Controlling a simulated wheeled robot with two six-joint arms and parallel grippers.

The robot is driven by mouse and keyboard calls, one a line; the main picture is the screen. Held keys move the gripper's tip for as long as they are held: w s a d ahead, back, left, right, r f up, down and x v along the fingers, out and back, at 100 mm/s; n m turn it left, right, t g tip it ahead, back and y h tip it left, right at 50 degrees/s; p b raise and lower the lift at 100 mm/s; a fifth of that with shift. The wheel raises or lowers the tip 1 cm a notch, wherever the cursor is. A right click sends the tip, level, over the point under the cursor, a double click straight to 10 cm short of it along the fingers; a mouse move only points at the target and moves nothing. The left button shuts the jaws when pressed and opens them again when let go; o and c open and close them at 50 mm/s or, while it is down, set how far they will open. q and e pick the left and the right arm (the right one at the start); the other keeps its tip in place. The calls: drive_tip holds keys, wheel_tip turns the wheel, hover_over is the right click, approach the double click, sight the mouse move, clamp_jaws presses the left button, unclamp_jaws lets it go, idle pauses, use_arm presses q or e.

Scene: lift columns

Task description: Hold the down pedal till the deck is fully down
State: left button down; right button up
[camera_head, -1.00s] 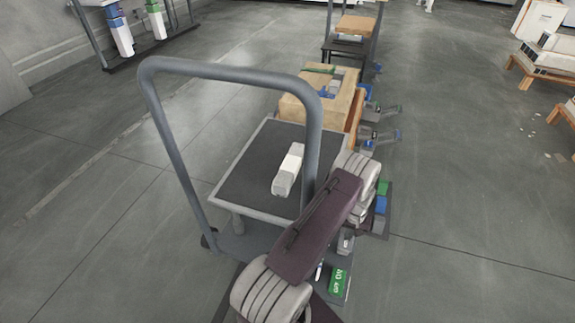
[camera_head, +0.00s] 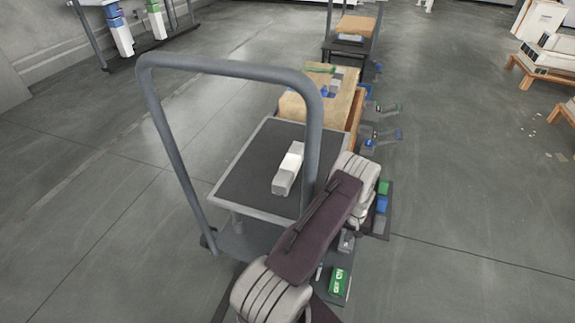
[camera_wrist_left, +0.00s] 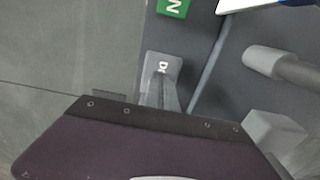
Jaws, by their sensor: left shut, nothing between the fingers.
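The lift cart's dark deck (camera_head: 245,180) has a pale rim and carries a grey-and-white block (camera_head: 288,170). A visible leg holds the deck above the base. The grey pedal (camera_wrist_left: 164,66), its lettering starting with "D", shows in the left wrist view beside a green block (camera_wrist_left: 173,7) with white lettering. My left gripper (camera_wrist_left: 161,88) is shut and empty, its tips over the grey pedal; I cannot tell whether they press it. In the head view my left arm hides part of the pedal area, and the green block (camera_head: 340,282) lies just right of it. My right gripper is out of view.
The cart's tall grey handle (camera_head: 230,70) arches over the deck near my arm. A cardboard box (camera_head: 345,105) and more carts stand behind. Wooden benches (camera_head: 540,68) are at the right.

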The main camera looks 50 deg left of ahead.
use_arm(q)
drive_tip(key=shift+f+b, duration=0.55)
drive_tip(key=shift+f, duration=0.35)
drive_tip(key=shift+r, duration=0.1)
idle(4.8)
wheel_tip(320, 180, up, 3)
drive_tip(key=p, duration=0.3)
drive_tip(key=shift+r, duration=0.2)
drive_tip(key=shift+f, duration=0.15)
